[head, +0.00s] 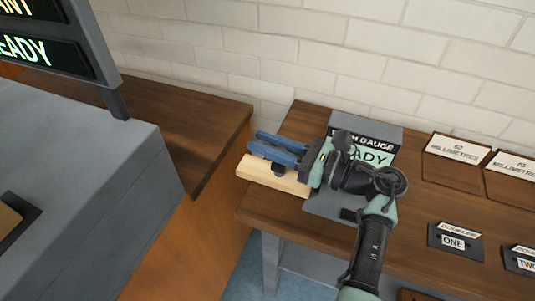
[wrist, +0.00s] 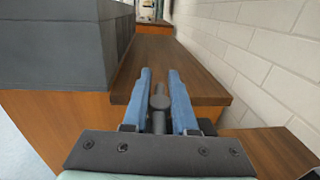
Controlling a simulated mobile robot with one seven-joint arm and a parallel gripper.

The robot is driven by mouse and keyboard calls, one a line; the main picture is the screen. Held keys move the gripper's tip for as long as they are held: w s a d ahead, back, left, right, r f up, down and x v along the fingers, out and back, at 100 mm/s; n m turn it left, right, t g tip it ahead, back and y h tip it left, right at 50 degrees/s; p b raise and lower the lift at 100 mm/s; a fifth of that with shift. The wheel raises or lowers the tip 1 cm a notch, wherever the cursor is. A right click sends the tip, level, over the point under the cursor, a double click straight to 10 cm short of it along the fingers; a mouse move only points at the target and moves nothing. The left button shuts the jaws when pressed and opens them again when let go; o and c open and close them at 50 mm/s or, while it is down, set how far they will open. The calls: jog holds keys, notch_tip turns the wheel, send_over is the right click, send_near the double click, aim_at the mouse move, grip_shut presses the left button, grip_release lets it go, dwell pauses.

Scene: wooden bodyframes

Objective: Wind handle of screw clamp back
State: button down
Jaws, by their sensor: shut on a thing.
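My gripper (head: 260,142) has two blue fingers and reaches left over a pale wooden block (head: 272,177) at the left end of the right-hand bench. In the wrist view, my gripper (wrist: 160,76) has a dark grey round-headed piece (wrist: 160,102) between its fingers, seemingly the screw clamp's handle. The gripper is shut on it. A small dark part (head: 279,168) shows below the fingers, against the block. The rest of the clamp is hidden by my gripper or cannot be made out.
A grey gauge box (head: 365,117) reading READY stands behind my wrist. Labelled trays (head: 457,160) and doubler holders (head: 455,241) lie to the right. A large grey cabinet (head: 80,160) stands at left. A brick wall (head: 260,60) runs behind.

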jog(key=shift+s+a+n+g+b, duration=0.1)
jog(key=shift+n+g+b, duration=0.2)
jog(key=shift+g+b, duration=0.15)
jog(key=c, duration=0.7)
grip_release()
jog(key=b+v, duration=0.1)
jog(key=v, duration=1.2)
jog(key=shift+f+b, duration=0.2)
jog(key=shift+b, duration=0.2)
